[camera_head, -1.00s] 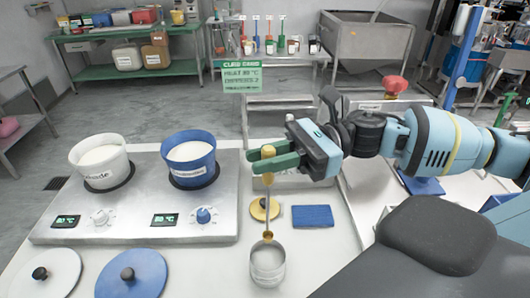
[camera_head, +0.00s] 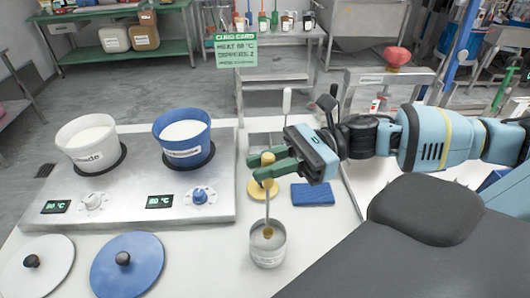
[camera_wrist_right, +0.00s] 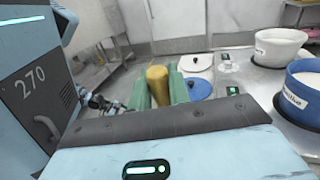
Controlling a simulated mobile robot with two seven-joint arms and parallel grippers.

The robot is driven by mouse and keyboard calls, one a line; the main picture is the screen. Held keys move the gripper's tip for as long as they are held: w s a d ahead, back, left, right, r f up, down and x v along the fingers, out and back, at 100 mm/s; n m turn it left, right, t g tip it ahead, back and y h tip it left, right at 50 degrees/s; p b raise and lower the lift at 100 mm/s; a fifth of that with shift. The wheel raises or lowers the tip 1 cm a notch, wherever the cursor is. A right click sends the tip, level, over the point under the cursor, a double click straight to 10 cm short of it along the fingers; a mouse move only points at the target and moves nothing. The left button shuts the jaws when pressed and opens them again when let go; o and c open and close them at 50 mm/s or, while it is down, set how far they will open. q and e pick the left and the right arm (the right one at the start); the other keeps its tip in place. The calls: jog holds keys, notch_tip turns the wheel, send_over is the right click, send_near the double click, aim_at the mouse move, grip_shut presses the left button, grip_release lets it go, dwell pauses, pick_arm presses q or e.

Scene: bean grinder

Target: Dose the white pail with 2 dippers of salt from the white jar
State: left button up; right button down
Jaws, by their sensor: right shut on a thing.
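The white pail (camera_head: 90,143) stands on the left hot plate with white contents; it also shows in the right wrist view (camera_wrist_right: 281,46). My right gripper (camera_head: 268,168) is shut on the yellow handle of a dipper (camera_head: 267,206); the handle also shows in the wrist view (camera_wrist_right: 158,86). The dipper hangs upright, its lower end inside the mouth of a small pale jar (camera_head: 267,254) with a label too small to read. Whether the dipper holds salt cannot be told. My left gripper is not seen in the head view.
A blue pail (camera_head: 183,137) stands on the right plate of the heater (camera_head: 140,205). White (camera_head: 37,264) and blue lids (camera_head: 127,266) lie in front. A yellow lid (camera_head: 256,189) and a blue cloth (camera_head: 313,194) lie behind the jar. A green card (camera_head: 236,50) stands behind.

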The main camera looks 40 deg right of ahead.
aim_at(267, 156)
jog(key=shift+f, duration=0.85)
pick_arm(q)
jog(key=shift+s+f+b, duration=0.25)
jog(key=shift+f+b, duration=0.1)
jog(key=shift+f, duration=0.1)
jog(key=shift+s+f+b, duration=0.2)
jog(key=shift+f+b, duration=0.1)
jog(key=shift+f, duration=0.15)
pick_arm(e)
jog(key=shift+f, duration=2.35)
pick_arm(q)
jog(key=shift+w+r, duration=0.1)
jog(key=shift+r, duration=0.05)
pick_arm(e)
jog(key=shift+r+p, duration=1.4)
jog(key=shift+r, duration=1.55)
jog(key=shift+r+p, duration=0.75)
jog(key=shift+r, duration=1.2)
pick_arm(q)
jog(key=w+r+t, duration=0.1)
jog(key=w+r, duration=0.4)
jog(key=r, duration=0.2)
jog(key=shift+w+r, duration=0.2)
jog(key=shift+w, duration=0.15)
pick_arm(e)
jog(key=shift+r, duration=0.9)
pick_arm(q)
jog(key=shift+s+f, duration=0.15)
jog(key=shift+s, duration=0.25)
